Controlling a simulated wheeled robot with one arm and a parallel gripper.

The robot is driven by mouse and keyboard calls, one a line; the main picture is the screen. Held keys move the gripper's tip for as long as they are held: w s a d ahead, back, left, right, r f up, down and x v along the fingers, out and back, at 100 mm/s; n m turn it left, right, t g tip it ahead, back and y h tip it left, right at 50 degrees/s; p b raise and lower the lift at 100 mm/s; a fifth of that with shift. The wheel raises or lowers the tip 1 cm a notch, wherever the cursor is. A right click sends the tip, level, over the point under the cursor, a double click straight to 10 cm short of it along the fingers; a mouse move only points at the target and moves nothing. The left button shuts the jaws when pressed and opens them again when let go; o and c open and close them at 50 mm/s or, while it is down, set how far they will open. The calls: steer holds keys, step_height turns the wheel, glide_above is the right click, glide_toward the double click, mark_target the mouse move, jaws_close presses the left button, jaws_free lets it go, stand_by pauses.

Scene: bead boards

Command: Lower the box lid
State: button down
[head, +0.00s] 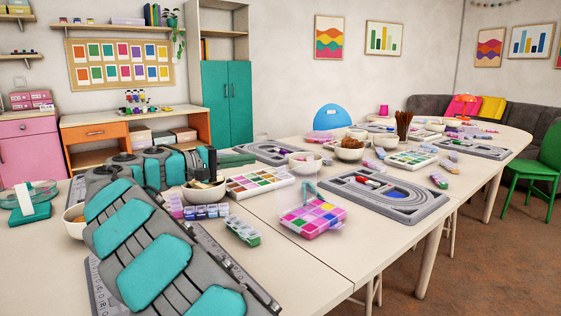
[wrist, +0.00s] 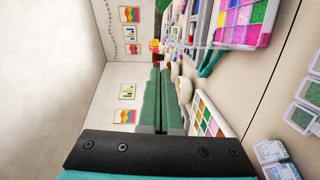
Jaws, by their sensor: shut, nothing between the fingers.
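A pink box (head: 313,218) with a grid of coloured bead compartments sits on the table, right of my gripper. Its clear lid (head: 297,192) stands raised at the box's back left side, hard to make out because it is see-through. In the sideways wrist view the box (wrist: 245,20) is at the top right, with a teal piece (wrist: 212,62) beside it, seemingly at the lid. My gripper (wrist: 157,70) is shut and empty, its two green fingers together. In the head view my gripper (head: 209,160) is above a bowl, apart from the lid and box.
A white palette of coloured beads (head: 260,183) lies between my gripper and the box. Small bead boxes (head: 243,230) lie in front. A grey bead board (head: 385,193) is to the right, and bowls (head: 305,162) stand behind.

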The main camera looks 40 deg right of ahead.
mark_target(297, 185)
steer(key=w+d+f+g+h, duration=0.1)
steer(key=w+d+f, duration=0.3)
steer(key=w+d, duration=0.3)
steer(key=s+d+b, duration=0.2)
steer(key=s+d, duration=0.4)
steer(key=d, duration=0.5)
steer(key=shift+r+b, duration=0.3)
steer(key=shift+r, duration=0.05)
steer(key=shift+s+d, duration=0.1)
